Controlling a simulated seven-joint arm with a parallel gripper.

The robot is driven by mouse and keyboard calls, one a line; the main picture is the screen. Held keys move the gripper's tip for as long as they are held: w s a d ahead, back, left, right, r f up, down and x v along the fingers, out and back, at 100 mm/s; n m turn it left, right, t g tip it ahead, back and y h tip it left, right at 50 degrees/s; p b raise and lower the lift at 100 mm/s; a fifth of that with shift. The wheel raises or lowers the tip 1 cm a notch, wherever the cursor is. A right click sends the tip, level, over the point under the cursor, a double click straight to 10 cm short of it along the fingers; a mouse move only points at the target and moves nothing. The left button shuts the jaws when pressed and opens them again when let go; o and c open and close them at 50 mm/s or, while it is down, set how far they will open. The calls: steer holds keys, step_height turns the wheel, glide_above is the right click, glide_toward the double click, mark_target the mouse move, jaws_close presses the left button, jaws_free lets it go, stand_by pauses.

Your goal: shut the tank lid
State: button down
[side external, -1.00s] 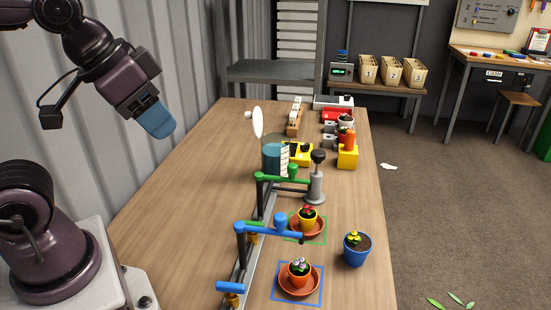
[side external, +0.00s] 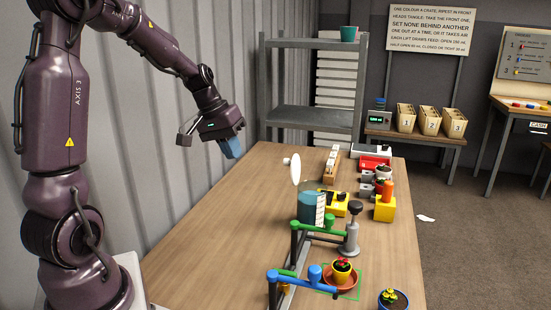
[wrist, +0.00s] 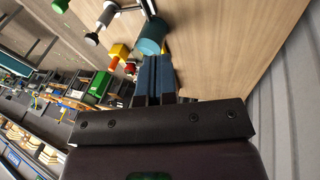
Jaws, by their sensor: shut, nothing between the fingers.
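The tank (side external: 311,209) is a teal cylinder with a white marked scale on its side, standing on the wooden table. Its lid (side external: 295,168) is a white disc with a small knob on its left face. The lid stands upright, open, at the left of the tank's rim. My gripper (side external: 232,148) has blue fingers, shut and empty, pointing down to the left of the lid and apart from it. In the wrist view the shut fingers (wrist: 154,75) point toward the tank (wrist: 152,36); I cannot make out the lid there.
Green (side external: 318,228) and blue (side external: 300,275) valve pipes stand in front of the tank, beside a grey plunger post (side external: 352,230). A yellow block (side external: 385,209) and a potted red flower (side external: 342,268) are to the right. The table's left side is clear.

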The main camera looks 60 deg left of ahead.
steer(key=w+a+f+t, duration=0.1)
steer(key=w+a+t, duration=0.4)
steer(key=a, duration=0.7)
steer(key=w+d+f+g, duration=0.1)
steer(key=w+d+f, duration=0.2)
steer(key=w+f, duration=0.4)
steer(key=shift+w+d+f+y, duration=0.3)
steer(key=shift+w+y, duration=0.1)
steer(key=shift+w, duration=1.25)
